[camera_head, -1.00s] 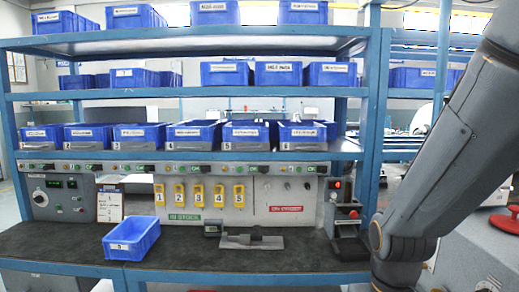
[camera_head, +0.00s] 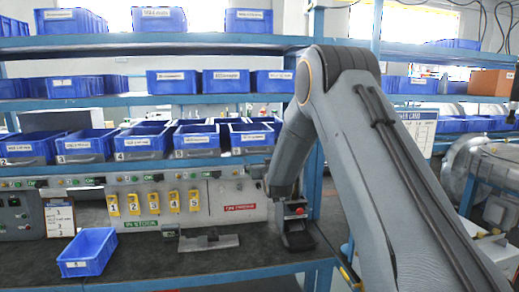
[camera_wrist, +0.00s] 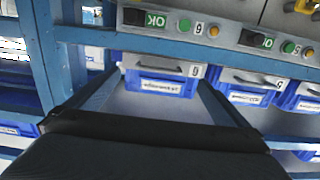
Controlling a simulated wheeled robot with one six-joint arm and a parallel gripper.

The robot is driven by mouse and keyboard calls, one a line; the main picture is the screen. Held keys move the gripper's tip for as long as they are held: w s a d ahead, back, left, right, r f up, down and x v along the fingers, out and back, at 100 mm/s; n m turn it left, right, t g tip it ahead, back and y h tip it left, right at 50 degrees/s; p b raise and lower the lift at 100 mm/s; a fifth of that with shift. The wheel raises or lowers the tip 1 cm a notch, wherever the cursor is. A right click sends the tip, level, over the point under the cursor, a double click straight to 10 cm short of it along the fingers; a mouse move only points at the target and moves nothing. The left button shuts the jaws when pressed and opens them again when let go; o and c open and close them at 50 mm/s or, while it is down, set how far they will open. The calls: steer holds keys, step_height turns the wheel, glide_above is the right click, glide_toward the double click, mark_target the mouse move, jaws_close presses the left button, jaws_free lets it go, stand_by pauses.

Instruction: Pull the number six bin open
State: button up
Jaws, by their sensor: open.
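The number six bin (camera_head: 251,137) is a blue bin at the right end of the lower shelf row in the head view, with a light label and grey handle strip. In the wrist view the number six bin (camera_wrist: 165,84) shows upside down, its grey strip marked 6 near the top centre. My gripper (camera_wrist: 158,98) is open and empty, its two fingers reaching toward the bin front with a gap between them. I cannot tell whether they touch it. In the head view my forearm hides most of the gripper.
The number five bin (camera_head: 197,139) stands directly beside it, also in the wrist view (camera_wrist: 250,88). A shelf post (camera_head: 313,150) is close on the right. A control strip with green and orange buttons (camera_wrist: 210,28) runs below the bins. A loose blue bin (camera_head: 87,254) sits on the bench.

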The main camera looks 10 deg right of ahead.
mark_target(258, 152)
steer(key=shift+w+r+p, duration=0.15)
steer(key=shift+w+p, duration=0.5)
steer(key=shift+w, duration=1.4)
steer(key=shift+w+r+p, duration=0.15)
steer(key=shift+w+p, duration=0.5)
steer(key=shift+w, duration=1.4)
